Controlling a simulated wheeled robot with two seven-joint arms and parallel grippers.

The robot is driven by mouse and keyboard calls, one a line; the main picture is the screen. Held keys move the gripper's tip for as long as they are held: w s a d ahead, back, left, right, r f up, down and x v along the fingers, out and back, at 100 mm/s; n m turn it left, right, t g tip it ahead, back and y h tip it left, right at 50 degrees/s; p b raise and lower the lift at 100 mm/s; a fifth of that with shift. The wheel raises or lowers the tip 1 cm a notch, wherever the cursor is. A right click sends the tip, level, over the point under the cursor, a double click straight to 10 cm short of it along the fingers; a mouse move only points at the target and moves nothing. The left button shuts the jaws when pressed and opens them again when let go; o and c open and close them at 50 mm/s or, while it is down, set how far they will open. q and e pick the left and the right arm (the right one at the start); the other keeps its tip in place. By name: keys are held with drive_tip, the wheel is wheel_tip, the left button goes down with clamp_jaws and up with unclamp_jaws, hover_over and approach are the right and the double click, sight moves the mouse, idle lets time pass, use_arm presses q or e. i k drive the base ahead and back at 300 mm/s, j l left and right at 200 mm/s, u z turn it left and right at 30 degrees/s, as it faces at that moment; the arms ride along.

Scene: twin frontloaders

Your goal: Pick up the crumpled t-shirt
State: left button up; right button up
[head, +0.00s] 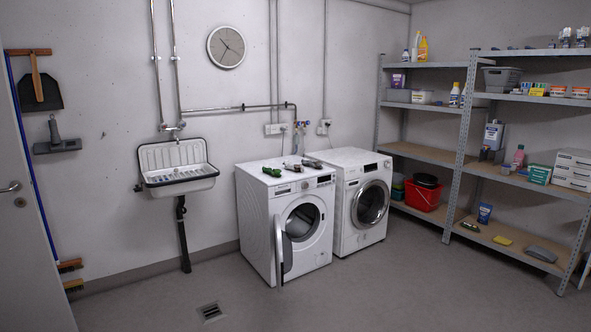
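I cannot make out a crumpled t-shirt anywhere in the head view. The left white front-loader (258,230) stands against the back wall with its round door (285,255) swung open. The inside of its drum (302,222) is dark, and I cannot tell whether cloth lies in it. The right white front-loader (345,225) stands beside it, and its round door (372,204) appears shut. Several small green and dark items (275,171) lie on top of the left machine; they are too small to name surely. Neither of my grippers is in view.
A white sink (180,182) hangs left of the machines. Metal shelving (461,150) with bottles, boxes and a red bucket (424,195) fills the right side. A door (30,230) stands at the far left. The grey floor in front is clear, with a drain grate (210,312).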

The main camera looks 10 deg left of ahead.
sight(298, 169)
drive_tip(key=i+z, duration=0.15)
drive_tip(key=i, duration=1.85)
